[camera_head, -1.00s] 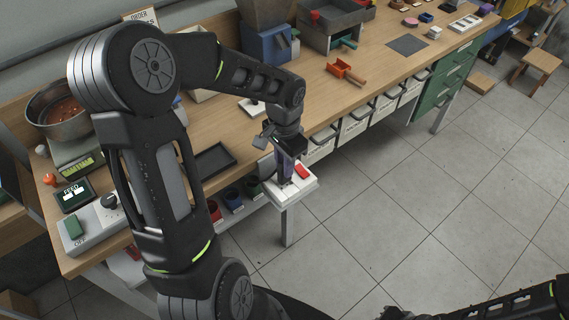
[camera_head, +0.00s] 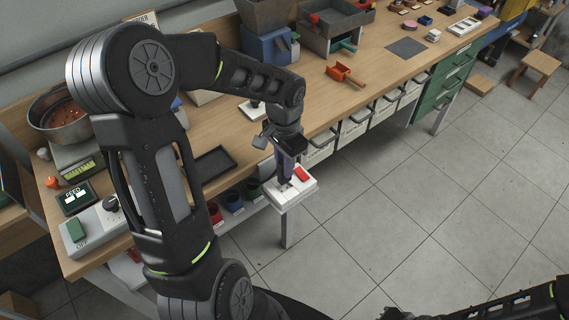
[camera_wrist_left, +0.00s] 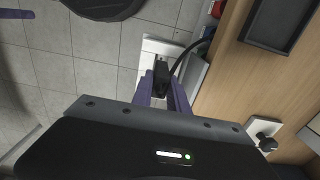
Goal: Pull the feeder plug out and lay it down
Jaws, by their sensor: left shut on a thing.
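My left gripper (camera_head: 285,180) points down at the white socket block (camera_head: 296,196) at the bench's front edge. In the left wrist view its purple fingers (camera_wrist_left: 163,92) are shut on the black feeder plug (camera_wrist_left: 163,76). A black cable (camera_wrist_left: 190,50) runs from the plug to the right. The socket block (camera_wrist_left: 155,46) lies right behind the plug in that view. The plug is at the block; the fingers hide whether its pins are seated. A red switch (camera_head: 303,174) is on the block. My right arm shows at the bottom right; its fingers are out of frame.
A dark tray (camera_head: 212,164) lies on the bench left of the gripper.

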